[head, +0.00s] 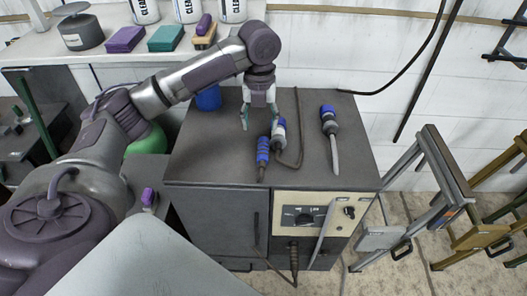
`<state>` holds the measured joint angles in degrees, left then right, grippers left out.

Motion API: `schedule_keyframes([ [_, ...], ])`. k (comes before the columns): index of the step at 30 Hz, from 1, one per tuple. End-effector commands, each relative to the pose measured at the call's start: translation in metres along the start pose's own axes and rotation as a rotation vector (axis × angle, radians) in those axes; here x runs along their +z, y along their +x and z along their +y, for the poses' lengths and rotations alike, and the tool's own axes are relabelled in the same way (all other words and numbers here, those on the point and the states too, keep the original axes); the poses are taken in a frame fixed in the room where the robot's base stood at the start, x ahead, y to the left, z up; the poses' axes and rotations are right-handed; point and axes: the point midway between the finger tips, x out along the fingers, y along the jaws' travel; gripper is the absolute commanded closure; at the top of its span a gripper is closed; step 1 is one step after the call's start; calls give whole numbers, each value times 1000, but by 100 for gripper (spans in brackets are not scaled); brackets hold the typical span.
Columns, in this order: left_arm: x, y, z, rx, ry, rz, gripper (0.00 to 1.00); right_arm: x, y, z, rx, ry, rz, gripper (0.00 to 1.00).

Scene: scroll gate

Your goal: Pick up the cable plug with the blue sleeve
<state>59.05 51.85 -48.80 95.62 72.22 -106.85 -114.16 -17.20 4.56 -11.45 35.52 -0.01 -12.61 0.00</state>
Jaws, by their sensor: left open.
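A plug with a blue ribbed sleeve (263,150) lies on the dark cabinet top, near the middle. Right beside it is a grey and blue plug (279,130), with a dark cable curving past on its right. A third plug with a blue end (329,113) and a light grey tail lies further right, apart from these two. My left gripper (259,118) points down, open, just behind and above the blue-sleeved plug. Its fingers are spread with nothing seen between them. Whether a fingertip touches the nearest plugs, I cannot tell. My right gripper is out of view.
The cabinet top (350,165) is clear at the right. A blue cup (208,98) stands behind my left arm. A rear bench (100,50) holds sponges and bottles. A grey folding frame (445,175) stands right of the cabinet.

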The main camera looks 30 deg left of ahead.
Motion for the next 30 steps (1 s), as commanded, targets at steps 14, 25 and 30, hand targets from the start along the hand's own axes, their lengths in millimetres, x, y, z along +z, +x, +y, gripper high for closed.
schedule_keyframes([
  [14,1,69,2,2,14,5,38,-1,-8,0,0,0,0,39],
  [25,-1,104,-4,3,14,7,38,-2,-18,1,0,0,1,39],
  [30,-1,128,-5,2,13,4,38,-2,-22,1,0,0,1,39],
])
